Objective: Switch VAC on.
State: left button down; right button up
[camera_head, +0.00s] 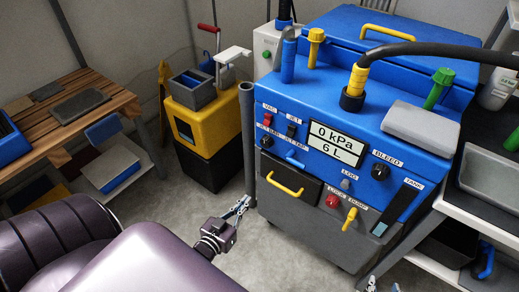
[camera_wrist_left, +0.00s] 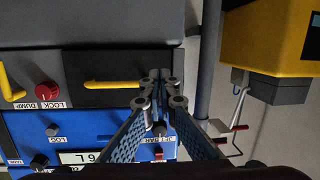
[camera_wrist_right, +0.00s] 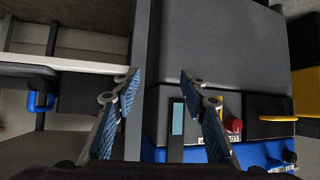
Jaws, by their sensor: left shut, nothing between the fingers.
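The VAC switch (camera_head: 268,117) is a small red rocker under its label at the upper left of the blue panel. The dark JET switch (camera_head: 291,130) is just right of it. The display (camera_head: 333,143) reads 0 kPa and 6 L. My left gripper (camera_head: 243,203) is shut and empty, low in front of the machine's left side, below the switch and apart from it. My right gripper (camera_wrist_right: 158,76) is open and empty, low by the machine's right side.
A yellow drawer handle (camera_head: 286,190), a red lock knob (camera_head: 332,201) and a yellow dump lever (camera_head: 350,218) stick out below the panel. A grey upright pipe (camera_head: 247,140) stands at the machine's left edge.

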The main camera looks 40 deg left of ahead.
aim_at(268, 119)
pick_arm(q)
notch_tip(268, 119, up, 18)
jog(key=s+a+m+t+h+b, duration=0.1)
jog(key=s+m+t+h+b, duration=0.1)
jog(key=t+b, duration=0.6)
jog(key=b, duration=0.4)
jog(key=shift+a+t+b, duration=0.3)
jog(key=shift+a+b, duration=0.05)
jog(key=shift+b, duration=0.05)
pick_arm(e)
notch_tip(268, 119, up, 18)
jog(key=w+a+t+y, duration=0.1)
jog(key=t, duration=0.4)
jog(key=shift+w+f+t, duration=0.15)
jog(key=shift+w+t, duration=0.25)
pick_arm(q)
jog(key=shift+w+r, duration=0.1)
